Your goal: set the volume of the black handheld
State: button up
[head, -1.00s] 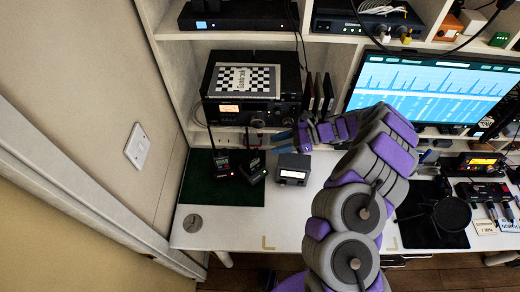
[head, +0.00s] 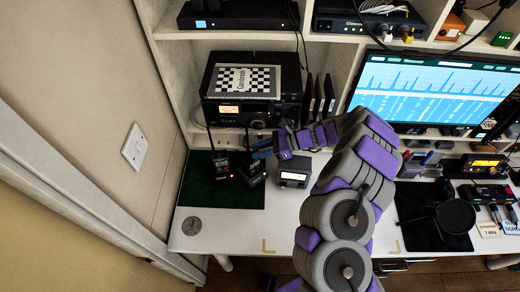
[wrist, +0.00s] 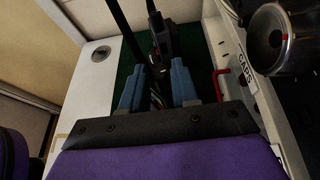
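Two dark handheld radios stand on the green mat (head: 196,190) at the left of the desk. The left handheld (head: 221,166) has a tall antenna and a small red light. The right handheld (head: 254,174) leans and shows a small green-lit part. I cannot tell which is the black handheld. My gripper (head: 260,149) is just above and behind the right one. In the wrist view its blue fingers (wrist: 156,74) are apart, with a dark handheld (wrist: 162,45) beyond the gap. Something thin and dark shows between the fingers, but its knob is not clear.
A grey box with a lit display (head: 292,173) stands right of the mat, close to my arm. A large black radio (head: 225,112) sits on the shelf behind. A red handle (wrist: 218,84) shows right of the fingers. The front of the desk is clear.

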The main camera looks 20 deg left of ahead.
grip_shut()
jog(key=shift+w+n+g, duration=0.1)
jog(key=shift+n+g, duration=0.3)
jog(key=shift+g, duration=0.1)
jog(key=shift+o, duration=1.6)
grip_release()
jog(key=p+v, duration=0.1)
jog(key=v, duration=0.6)
jog(key=shift+p, duration=0.4)
jog(key=shift+w+r, duration=0.1)
jog(key=shift+r, duration=0.05)
